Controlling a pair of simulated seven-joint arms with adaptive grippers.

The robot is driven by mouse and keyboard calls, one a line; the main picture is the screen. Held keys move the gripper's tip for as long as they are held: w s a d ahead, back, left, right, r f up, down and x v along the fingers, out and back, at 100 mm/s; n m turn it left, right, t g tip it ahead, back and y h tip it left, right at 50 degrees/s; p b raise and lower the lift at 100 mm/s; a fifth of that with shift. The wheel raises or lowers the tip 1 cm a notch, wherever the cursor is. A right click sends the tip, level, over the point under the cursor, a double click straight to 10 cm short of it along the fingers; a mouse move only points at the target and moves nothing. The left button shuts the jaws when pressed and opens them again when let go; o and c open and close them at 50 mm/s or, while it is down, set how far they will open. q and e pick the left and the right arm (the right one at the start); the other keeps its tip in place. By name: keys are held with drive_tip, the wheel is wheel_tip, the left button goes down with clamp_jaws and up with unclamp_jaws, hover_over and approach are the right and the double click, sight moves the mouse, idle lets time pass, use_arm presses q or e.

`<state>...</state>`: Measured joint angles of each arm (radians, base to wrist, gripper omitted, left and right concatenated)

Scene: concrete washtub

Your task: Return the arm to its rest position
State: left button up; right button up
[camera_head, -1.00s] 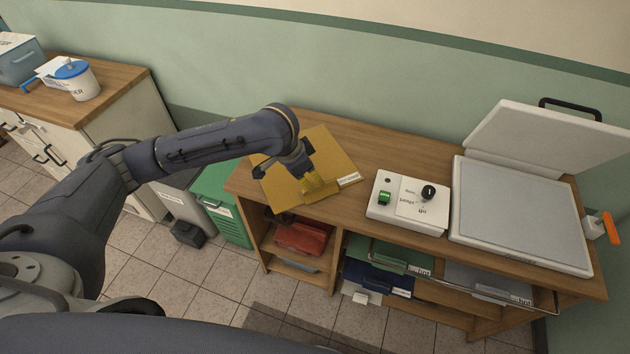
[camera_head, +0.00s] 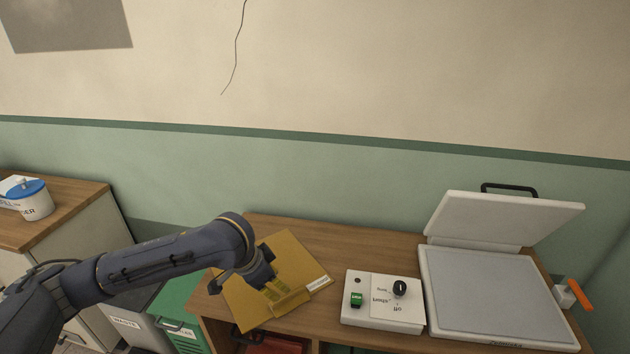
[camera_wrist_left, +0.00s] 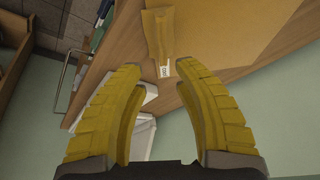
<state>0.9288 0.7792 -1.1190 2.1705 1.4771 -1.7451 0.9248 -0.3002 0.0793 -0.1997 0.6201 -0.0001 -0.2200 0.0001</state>
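My left arm reaches in from the left in the head view. Its gripper (camera_head: 280,292) has yellow fingers and is over the yellow-brown folder (camera_head: 305,265) on the wooden bench. The wrist view shows the two fingers (camera_wrist_left: 158,68) spread apart with nothing held between them. The folder also shows there (camera_wrist_left: 230,25), beyond the fingertips; whether they touch it I cannot tell. My right gripper is not in view.
A white control box (camera_head: 383,315) with a green switch and black knob stands right of the folder. A white press (camera_head: 490,295) with its lid raised is farther right. A green bin (camera_head: 180,310) stands below the bench's left end. The air above the bench is clear.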

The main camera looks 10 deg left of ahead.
use_arm(q)
drive_tip(key=s+d+f+t, duration=0.1)
drive_tip(key=d, duration=0.1)
drive_tip(key=s+d+f+m+h, duration=0.1)
drive_tip(key=d+f, duration=0.1)
drive_tip(key=d, duration=0.1)
drive_tip(key=s+d+f+t+h, duration=0.1)
drive_tip(key=d, duration=0.1)
drive_tip(key=shift+s+d+f+t, duration=0.25)
drive_tip(key=shift+d+t, duration=0.05)
drive_tip(key=shift+s+f+t, duration=0.25)
drive_tip(key=shift+t, duration=0.05)
drive_tip(key=s+a+f+n+y, duration=0.2)
drive_tip(key=s+a+f+y, duration=0.3)
drive_tip(key=s+a, duration=0.55)
drive_tip(key=s+a+f+n+y, duration=0.1)
drive_tip(key=s+a+f+y, duration=0.35)
drive_tip(key=s+a, duration=0.65)
drive_tip(key=s+d+f+n+g+h, duration=0.1)
drive_tip(key=d+f+h, duration=0.1)
drive_tip(key=f, duration=1.4)
drive_tip(key=s+d+f+g+h, duration=0.1)
drive_tip(key=d+f+g, duration=0.15)
drive_tip(key=f, duration=1.35)
drive_tip(key=s+f+n+g+h, duration=0.1)
drive_tip(key=s+f+n+g, duration=0.1)
drive_tip(key=s+f, duration=1.7)
drive_tip(key=shift+s+d+n+h, duration=0.2)
drive_tip(key=shift+s+n+h, duration=0.2)
drive_tip(key=shift+s, duration=0.3)
